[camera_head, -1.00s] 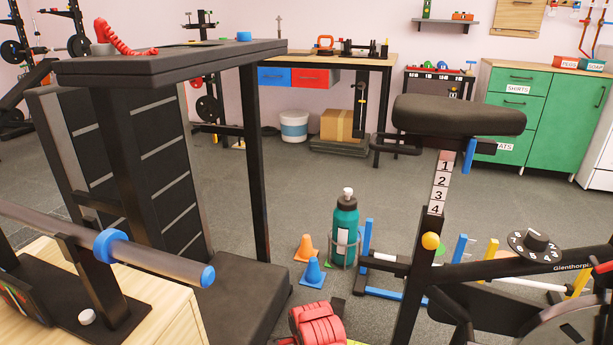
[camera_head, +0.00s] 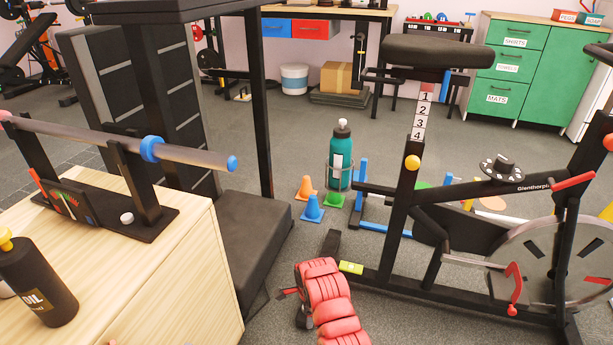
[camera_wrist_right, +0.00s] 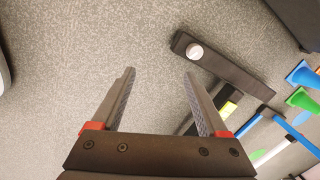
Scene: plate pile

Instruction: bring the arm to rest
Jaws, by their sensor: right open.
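My right gripper (camera_wrist_right: 158,75) is open in the right wrist view, its two dark fingers apart with nothing between them. Bare grey floor shows between and beyond the fingers. A black bar with a white cap (camera_wrist_right: 195,51) lies beyond the right fingertip, apart from it as far as I can tell. In the head view, what looks like my red-covered right arm reaches in at the bottom middle; its fingers are mostly hidden there. My left gripper is not in view.
An exercise bike (camera_head: 457,240) stands close on the right. A wooden cabinet (camera_head: 222,265) and black bench (camera_head: 243,235) are on the left. A teal bottle (camera_head: 341,157), orange cone (camera_head: 306,188) and blue cone (camera_head: 312,209) stand ahead. Open floor lies behind them.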

